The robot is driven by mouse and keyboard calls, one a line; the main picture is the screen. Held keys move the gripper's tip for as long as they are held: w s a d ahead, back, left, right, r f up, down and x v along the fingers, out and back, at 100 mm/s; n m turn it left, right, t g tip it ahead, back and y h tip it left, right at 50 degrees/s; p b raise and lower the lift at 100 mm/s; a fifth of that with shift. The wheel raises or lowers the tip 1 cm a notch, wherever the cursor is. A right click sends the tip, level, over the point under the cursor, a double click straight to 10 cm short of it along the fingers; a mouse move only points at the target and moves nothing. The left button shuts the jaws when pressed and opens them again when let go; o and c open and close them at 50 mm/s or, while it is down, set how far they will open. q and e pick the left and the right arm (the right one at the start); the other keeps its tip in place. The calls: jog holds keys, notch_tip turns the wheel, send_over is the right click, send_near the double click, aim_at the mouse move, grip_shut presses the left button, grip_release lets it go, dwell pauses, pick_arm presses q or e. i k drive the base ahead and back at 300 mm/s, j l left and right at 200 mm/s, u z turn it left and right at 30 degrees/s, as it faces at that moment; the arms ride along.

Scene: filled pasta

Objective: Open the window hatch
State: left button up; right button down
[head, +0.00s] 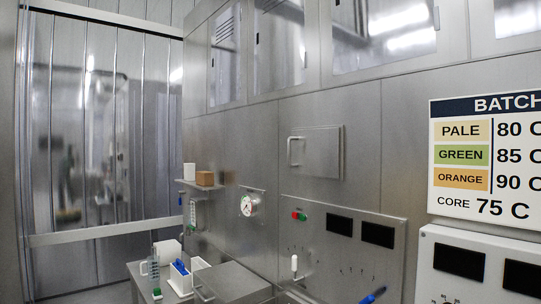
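A square brushed-metal hatch (320,155) with no visible glass sits on the steel wall, right of the middle in the head view. It looks shut, lying flat along the wall. A pale upright bar handle (290,151) is on its left side. Above it, a row of cabinet doors with shiny panes (279,45) runs along the wall; they look shut. Neither of my grippers is in view.
Below the hatch is a control panel (370,225) with dark displays. A metal bench (232,283) with a blue-and-white holder stands low. A batch sign (486,205) hangs at right.

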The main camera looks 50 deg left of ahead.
aim_at(316, 152)
jog(key=u, duration=1.45)
